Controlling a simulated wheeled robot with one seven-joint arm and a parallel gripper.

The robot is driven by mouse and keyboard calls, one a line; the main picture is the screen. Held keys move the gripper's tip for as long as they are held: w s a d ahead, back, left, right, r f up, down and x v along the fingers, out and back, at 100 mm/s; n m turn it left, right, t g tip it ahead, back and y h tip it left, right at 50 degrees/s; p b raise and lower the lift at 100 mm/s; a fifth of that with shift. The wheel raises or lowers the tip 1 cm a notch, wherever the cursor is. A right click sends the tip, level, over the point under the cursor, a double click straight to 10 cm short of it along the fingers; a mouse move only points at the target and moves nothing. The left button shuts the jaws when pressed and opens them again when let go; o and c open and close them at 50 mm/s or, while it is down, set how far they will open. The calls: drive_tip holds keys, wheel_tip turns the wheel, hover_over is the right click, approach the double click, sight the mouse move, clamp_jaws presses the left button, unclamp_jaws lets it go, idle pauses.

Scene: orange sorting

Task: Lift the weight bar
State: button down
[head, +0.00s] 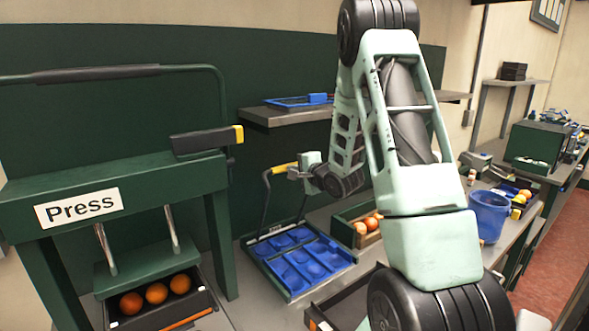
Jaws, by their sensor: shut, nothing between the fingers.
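A bar with a yellow grip (284,168) and thin dark side arms stands raised above the blue tray (342,258) in the head view. I take this to be the weight bar; its right part is partly hidden by my gripper. My gripper (293,173) is shut with nothing held. Its fingertips are at the right end of the yellow grip; whether they touch it is unclear. The blue tray has several round pockets and no oranges show in it.
At left stands a green press (150,172) with a black-gripped bar (95,73). Oranges (157,293) lie in a drawer below it. A wooden crate (345,229) of oranges and a blue bin (488,215) stand to the right. A shelf (290,115) juts out above the tray.

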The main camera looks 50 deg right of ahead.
drive_tip(key=w+d+r+g+p, duration=0.1)
drive_tip(key=w+r+p, duration=0.1)
drive_tip(key=w+p, duration=0.2)
drive_tip(key=w, duration=0.2)
drive_tip(key=shift+w+d+p, duration=0.3)
drive_tip(key=shift+w, duration=0.1)
drive_tip(key=shift+r+y, duration=0.15)
drive_tip(key=shift+y, duration=0.15)
drive_tip(key=shift+a, duration=0.1)
